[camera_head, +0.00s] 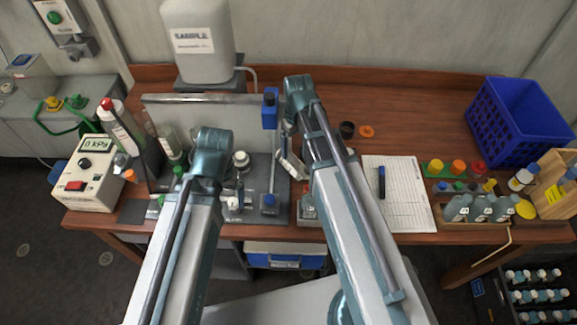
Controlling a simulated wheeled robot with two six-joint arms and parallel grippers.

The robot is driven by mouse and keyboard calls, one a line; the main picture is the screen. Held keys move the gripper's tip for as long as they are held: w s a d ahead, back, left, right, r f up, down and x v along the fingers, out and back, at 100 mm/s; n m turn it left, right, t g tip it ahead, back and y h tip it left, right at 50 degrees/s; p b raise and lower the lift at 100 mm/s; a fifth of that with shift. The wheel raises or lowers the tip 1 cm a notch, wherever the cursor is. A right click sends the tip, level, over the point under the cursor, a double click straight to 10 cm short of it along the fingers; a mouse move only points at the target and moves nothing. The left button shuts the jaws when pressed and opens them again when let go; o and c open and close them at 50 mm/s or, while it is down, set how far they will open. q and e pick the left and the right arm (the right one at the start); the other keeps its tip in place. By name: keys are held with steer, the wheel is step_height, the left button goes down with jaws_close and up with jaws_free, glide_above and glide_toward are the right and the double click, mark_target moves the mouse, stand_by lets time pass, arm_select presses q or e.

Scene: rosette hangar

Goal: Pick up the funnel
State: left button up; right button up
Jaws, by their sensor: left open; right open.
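I cannot make out a funnel with certainty; it may be hidden behind my arms or among the small items on the bench. A small pale round piece (241,160) stands on the grey rig between my arms, too small to identify. My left gripper (236,203) is open, low over the front of the rig, partly hidden by its own arm. My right gripper (297,168) is open and tilted, right of the blue-clamped stand (270,108). Neither gripper visibly holds anything.
A wooden bench (430,110) carries a gauge box (88,175), a large sample canister (197,45), a paper sheet (405,205) with a marker (382,182), an orange disc (366,131), a dark cup (347,129), a blue crate (515,125) and bottles (482,208).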

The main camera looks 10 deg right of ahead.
mark_target(294, 161)
arm_select(q)
step_height(294, 161, down, 4)
steer(key=b, duration=0.3)
steer(key=shift+f, duration=0.1)
arm_select(e)
step_height(294, 161, down, 4)
steer(key=shift+f, duration=0.1)
arm_select(q)
step_height(294, 161, down, 5)
steer(key=b, duration=0.5)
steer(key=shift+f, duration=0.15)
arm_select(e)
step_height(294, 161, down, 5)
steer(key=shift+w+a+f, duration=0.1)
steer(key=shift+c, duration=0.2)
steer(key=c, duration=1.2)
steer(key=shift+c, duration=0.3)
arm_select(q)
steer(key=shift+r, duration=0.2)
arm_select(e)
steer(key=shift+r, duration=0.2)
